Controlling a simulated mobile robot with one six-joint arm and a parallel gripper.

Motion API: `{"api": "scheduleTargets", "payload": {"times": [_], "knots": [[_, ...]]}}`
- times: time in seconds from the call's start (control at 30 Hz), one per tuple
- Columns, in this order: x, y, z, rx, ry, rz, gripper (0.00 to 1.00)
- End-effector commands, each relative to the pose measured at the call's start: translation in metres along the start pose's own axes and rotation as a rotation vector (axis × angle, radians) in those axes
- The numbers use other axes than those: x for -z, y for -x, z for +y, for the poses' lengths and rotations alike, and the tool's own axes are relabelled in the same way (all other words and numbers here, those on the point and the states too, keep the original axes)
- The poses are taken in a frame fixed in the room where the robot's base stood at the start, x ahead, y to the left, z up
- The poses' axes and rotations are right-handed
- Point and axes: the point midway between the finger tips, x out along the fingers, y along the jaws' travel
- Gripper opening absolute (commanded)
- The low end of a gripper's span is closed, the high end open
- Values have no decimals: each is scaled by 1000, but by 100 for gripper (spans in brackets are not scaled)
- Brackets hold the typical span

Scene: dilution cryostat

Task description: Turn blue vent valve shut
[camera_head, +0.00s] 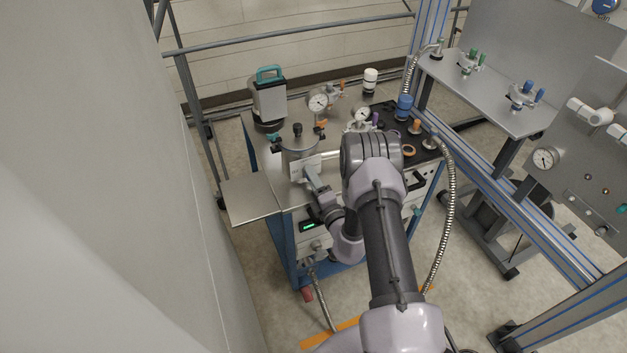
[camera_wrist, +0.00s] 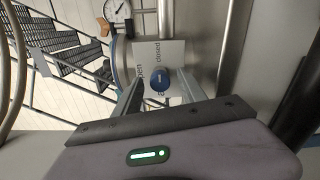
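The blue vent valve knob (camera_wrist: 159,79) shows in the wrist view as a round dark-blue end in front of a white label plate (camera_wrist: 146,58), with lettering for "open" and "closed" partly visible. My gripper (camera_wrist: 160,88) is open, with one finger on each side of the knob and a visible gap to it. I cannot tell how deep the knob sits between the fingers. In the head view my gripper (camera_head: 311,174) points at the label plate (camera_head: 302,165) on the grey canister; the knob itself is hidden there.
The canister (camera_head: 297,143) stands on a cart (camera_head: 253,200) with gauges (camera_head: 318,102), a teal-handled unit (camera_head: 269,100) and a blue-capped fitting (camera_head: 404,104). A metal hose (camera_head: 449,190) hangs at the right. A bench (camera_head: 490,95) stands farther right. A pale wall (camera_head: 200,220) is close on the left.

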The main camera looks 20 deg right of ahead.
Motion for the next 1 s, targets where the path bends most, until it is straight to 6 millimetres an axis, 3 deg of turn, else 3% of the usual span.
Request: {"api": "scheduleTargets", "payload": {"times": [0.17, 0.27, 0.7, 0.83, 1.0], "knots": [[0, 2, 0, 0, 0, 0, 49], [-1, 14, 0, 2, 0, 0, 49], [-2, 131, 0, 6, -5, -4, 49], [-2, 157, 0, 5, -4, -5, 49], [0, 173, 0, 2, -2, -2, 49]]}}
